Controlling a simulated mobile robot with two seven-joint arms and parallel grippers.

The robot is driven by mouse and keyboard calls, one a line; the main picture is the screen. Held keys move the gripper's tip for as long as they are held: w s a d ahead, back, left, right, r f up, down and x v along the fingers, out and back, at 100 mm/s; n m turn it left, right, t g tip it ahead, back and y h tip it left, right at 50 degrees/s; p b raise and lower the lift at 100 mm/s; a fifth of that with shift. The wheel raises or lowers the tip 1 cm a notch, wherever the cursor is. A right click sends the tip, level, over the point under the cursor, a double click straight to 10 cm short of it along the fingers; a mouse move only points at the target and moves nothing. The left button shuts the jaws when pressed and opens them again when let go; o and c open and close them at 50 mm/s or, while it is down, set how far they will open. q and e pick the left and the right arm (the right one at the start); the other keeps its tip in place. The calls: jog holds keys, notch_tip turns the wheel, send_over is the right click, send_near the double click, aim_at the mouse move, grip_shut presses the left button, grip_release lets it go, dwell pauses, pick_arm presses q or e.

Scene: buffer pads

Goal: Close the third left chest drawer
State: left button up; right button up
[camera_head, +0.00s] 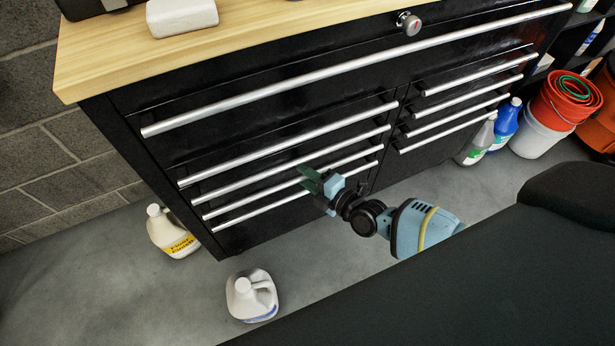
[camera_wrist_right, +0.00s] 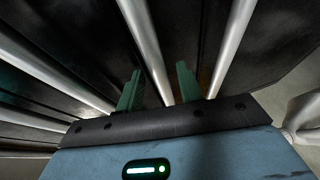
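The black tool chest (camera_head: 140,100) has a left column of drawers with long silver bar handles. The third left drawer's handle (camera_head: 250,198) runs level with my right gripper (camera_head: 307,179). The drawer looks close to flush with its neighbours; I cannot tell how far out it stands. The gripper's green fingers are apart and point at the chest front. In the right wrist view the gripper (camera_wrist_right: 158,72) is open, and a silver handle (camera_wrist_right: 140,35) runs down between its fingers. I cannot tell whether they touch it. My left gripper is not in view.
A wooden top (camera_head: 260,50) covers the chest. Two white jugs, one near the wall (camera_head: 170,232) and one in front (camera_head: 252,295), stand on the floor. At right are bottles (camera_head: 505,122) and an orange bucket (camera_head: 566,100).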

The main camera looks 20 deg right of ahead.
jog(key=p+v, duration=0.2)
jog(key=v, duration=0.5)
jog(key=shift+s, duration=0.35)
jog(key=shift+d+r, duration=0.1)
jog(key=shift+d, duration=0.05)
